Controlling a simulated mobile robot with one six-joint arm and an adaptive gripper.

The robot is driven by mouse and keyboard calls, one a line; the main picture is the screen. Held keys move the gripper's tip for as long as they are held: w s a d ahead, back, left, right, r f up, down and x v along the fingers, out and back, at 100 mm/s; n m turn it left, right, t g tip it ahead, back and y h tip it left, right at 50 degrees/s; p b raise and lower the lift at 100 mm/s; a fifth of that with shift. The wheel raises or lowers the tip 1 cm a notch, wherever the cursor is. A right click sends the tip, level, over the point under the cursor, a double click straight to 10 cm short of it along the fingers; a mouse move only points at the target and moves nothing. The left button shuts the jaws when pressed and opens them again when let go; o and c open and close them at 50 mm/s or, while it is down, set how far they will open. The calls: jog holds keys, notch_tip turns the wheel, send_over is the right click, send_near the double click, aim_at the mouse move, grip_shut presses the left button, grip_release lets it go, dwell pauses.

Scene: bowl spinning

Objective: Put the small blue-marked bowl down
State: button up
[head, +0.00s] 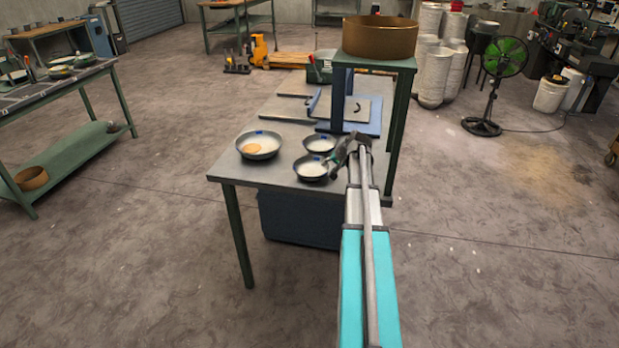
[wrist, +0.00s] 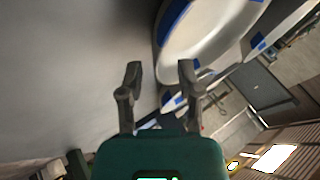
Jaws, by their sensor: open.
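Two small dark bowls with pale insides stand on the grey table (head: 222,166) in the head view. The nearer small bowl (head: 310,169) is at the front, and the farther small bowl (head: 319,144) is just behind it. Both seem to carry a blue mark, so I cannot tell them apart by it. My gripper (head: 345,157) is just right of them. In the wrist view my gripper (wrist: 160,73) is open with nothing between its fingers. A white bowl with blue patches (wrist: 205,32) lies just beyond the fingertips; the right finger is close to its rim, and contact is unclear.
A larger bowl (head: 259,146) with an orange round thing in it stands left of the small bowls. A blue-based square plate (head: 350,113) is behind them. A green stand (head: 399,110) with a brown round container (head: 380,37) rises at the right. The table's front left is clear.

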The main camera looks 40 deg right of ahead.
jog(key=shift+b+x, duration=0.45)
jog(key=shift+x, duration=0.5)
jog(key=shift+s, duration=0.1)
grip_shut()
